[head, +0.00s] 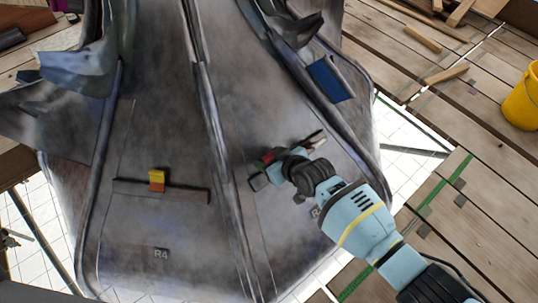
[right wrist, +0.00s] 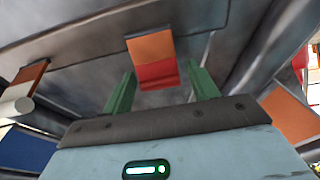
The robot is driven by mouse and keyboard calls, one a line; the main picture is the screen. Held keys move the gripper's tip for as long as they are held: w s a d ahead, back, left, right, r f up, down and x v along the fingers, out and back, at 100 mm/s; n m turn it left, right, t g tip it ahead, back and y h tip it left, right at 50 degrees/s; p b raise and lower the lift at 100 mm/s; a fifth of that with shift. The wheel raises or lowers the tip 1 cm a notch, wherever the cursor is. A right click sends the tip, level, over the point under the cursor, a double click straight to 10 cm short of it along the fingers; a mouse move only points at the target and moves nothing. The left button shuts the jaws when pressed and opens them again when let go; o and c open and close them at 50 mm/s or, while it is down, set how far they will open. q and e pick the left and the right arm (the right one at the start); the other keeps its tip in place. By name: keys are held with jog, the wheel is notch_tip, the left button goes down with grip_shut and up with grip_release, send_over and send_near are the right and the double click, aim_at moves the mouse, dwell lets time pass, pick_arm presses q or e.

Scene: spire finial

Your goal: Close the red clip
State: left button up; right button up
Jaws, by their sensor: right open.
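A clip with an orange face and a red face (right wrist: 155,62) sits on the grey panel, straight ahead of my right gripper in the right wrist view. My right gripper (right wrist: 162,84) is open, its two green fingers spread on either side of the clip's lower end. Whether they touch it I cannot tell. In the head view a small red part (head: 267,157) shows at the tip of my right gripper (head: 272,170), mostly hidden by it. A yellow and red clip (head: 157,180) sits on a brown strip on the left panel. My left gripper is not in view.
A raised dark seam (head: 217,130) separates the two panels. A blue patch (head: 330,79) lies higher on the right panel. Wooden decking (head: 480,190) with a yellow bucket (head: 522,100) is at the right. Another orange-topped piece (right wrist: 31,74) shows at left in the wrist view.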

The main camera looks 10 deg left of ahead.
aim_at(270, 156)
jog(key=p+v, duration=0.2)
jog(key=v, duration=0.3)
jog(key=shift+d+r+p, duration=0.1)
jog(key=shift+r+p, duration=0.2)
jog(key=shift+p, duration=0.1)
jog(key=shift+s+d+r+p, duration=0.3)
jog(key=shift+s+d+p, duration=0.05)
jog(key=shift+s+d, duration=0.15)
